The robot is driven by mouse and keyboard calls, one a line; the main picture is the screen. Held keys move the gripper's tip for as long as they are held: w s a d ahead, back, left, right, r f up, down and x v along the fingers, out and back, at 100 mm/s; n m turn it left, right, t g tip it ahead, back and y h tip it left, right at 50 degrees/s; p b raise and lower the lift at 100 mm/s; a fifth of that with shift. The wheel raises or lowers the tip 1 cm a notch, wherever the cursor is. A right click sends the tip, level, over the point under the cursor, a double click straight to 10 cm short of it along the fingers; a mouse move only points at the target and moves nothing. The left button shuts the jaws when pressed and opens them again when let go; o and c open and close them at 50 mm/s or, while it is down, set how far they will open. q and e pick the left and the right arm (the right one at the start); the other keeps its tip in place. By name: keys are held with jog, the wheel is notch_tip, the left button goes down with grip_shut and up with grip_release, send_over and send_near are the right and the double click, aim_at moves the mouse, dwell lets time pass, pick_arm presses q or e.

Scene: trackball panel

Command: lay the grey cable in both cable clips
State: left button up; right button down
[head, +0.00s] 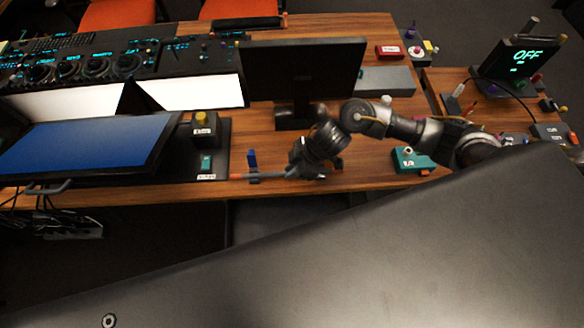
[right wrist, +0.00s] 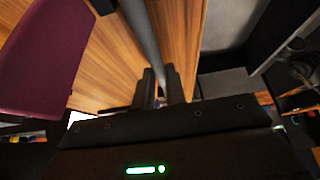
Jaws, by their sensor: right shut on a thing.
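The grey cable (head: 275,176) runs along the front edge of the wooden desk, leftward from my right gripper. My right gripper (head: 312,172) is shut on the cable just above the desk. The right wrist view shows the grey cable (right wrist: 143,32) running from the top edge down to the fingers (right wrist: 161,88). A small blue upright piece (head: 252,160), apparently one cable clip, stands left of the gripper. The cable passes at its foot; I cannot tell whether it lies inside. I cannot make out a second clip. My left gripper is not in view.
A monitor (head: 305,70) stands behind the gripper. A black box with a yellow button (head: 203,121) is to the left, beside a blue-screened display (head: 85,148). A teal box (head: 412,160) lies to the right. A maroon surface (right wrist: 38,50) shows in the right wrist view.

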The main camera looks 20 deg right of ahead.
jog(key=c, duration=1.4)
grip_release()
jog(key=shift+o, duration=0.2)
jog(key=v, duration=1.1)
jog(key=shift+p, duration=0.45)
